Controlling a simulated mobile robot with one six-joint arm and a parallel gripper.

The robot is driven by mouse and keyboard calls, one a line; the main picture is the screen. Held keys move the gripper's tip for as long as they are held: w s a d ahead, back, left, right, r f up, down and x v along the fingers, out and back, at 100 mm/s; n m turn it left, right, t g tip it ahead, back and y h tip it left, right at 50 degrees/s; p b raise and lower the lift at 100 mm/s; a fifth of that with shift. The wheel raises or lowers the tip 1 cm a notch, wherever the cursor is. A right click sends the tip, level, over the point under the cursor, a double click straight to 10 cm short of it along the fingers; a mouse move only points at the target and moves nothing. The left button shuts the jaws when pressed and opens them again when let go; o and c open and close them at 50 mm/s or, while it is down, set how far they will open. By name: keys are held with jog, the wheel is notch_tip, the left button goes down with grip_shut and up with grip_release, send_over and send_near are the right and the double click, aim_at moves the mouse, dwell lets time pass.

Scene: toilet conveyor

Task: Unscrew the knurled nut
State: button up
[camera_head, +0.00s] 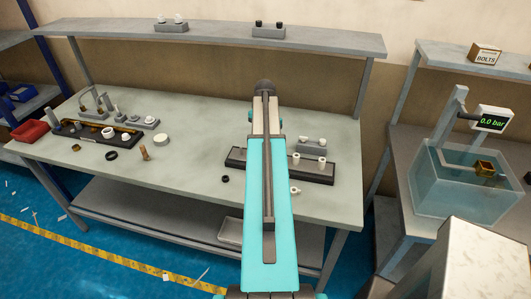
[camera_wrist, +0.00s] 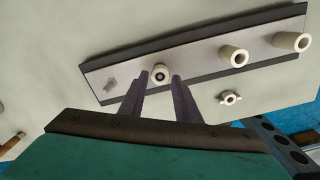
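In the wrist view my gripper (camera_wrist: 161,80) points at a plate fixture with its two dark fingers apart. A small round cream part (camera_wrist: 160,74) with a dark centre lies between the fingertips, with a thin gap seeming to show on each side. It may be the knurled nut, but I cannot make out any knurling. The plate (camera_wrist: 200,56) also carries a grey stud (camera_wrist: 110,85) and two cream cylinders, one in the middle (camera_wrist: 234,56) and one at the right end (camera_wrist: 291,41). In the head view my arm hides the gripper and part of the fixture (camera_head: 237,158).
A cream winged part (camera_wrist: 230,97) lies loose on the table, also seen in the head view (camera_head: 295,190). Another fixture (camera_head: 95,131) and a red bin (camera_head: 29,131) stand at left. A water tank (camera_head: 440,195) stands at right.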

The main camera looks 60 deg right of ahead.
jog(key=shift+r, duration=0.45)
jog(key=o, duration=0.6)
jog(key=shift+c, duration=0.7)
jog(key=c, duration=0.4)
jog(key=shift+m+p, duration=0.4)
jog(key=shift+m, duration=2)
